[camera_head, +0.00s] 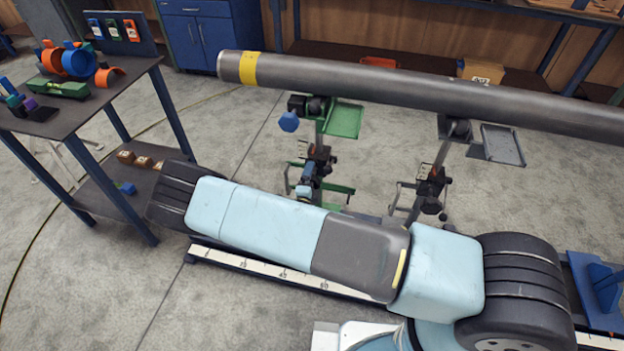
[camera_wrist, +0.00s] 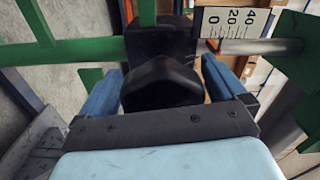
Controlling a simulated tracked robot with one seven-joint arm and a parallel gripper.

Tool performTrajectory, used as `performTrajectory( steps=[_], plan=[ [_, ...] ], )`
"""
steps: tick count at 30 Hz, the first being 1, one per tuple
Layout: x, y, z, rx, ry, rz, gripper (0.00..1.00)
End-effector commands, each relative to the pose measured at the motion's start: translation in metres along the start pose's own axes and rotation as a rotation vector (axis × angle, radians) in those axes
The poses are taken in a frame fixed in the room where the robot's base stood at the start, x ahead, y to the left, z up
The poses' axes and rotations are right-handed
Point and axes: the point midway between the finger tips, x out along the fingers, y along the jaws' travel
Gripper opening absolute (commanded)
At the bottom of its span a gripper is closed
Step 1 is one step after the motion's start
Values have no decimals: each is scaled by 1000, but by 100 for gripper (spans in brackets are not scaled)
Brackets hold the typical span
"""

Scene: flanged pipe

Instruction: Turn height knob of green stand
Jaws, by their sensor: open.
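The green stand (camera_head: 343,122) is under the left part of the pipe, with a green tray and green legs. In the wrist view, a black knob (camera_wrist: 162,84) sits in front of a black block on the stand's green frame (camera_wrist: 85,50). My gripper (camera_wrist: 160,72) is open, one blue finger left and one right of the knob. I cannot tell whether either finger touches it. In the head view, my gripper (camera_head: 306,184) is small beside the stand's lower part, and the knob cannot be made out there. A blue hexagonal knob (camera_head: 289,121) is higher on the stand.
The grey pipe (camera_head: 400,88) with a yellow band spans above both stands. A grey stand (camera_head: 432,182) is to the right. A white scale (camera_wrist: 235,22) is just right of the knob. A tool table (camera_head: 70,110) is at left, with open floor between.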

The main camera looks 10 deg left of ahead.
Motion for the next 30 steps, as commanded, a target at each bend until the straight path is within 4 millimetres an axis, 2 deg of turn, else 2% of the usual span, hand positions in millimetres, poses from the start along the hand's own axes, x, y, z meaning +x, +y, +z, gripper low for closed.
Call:
performTrajectory(
  steps=[5, 21, 30],
  plan=[
    [-17, 0, 1, 0, -2, 2, 98],
    [-116, 1, 1, -1, -3, 2, 98],
    [-137, 2, 1, 0, -1, 2, 98]
  ],
)
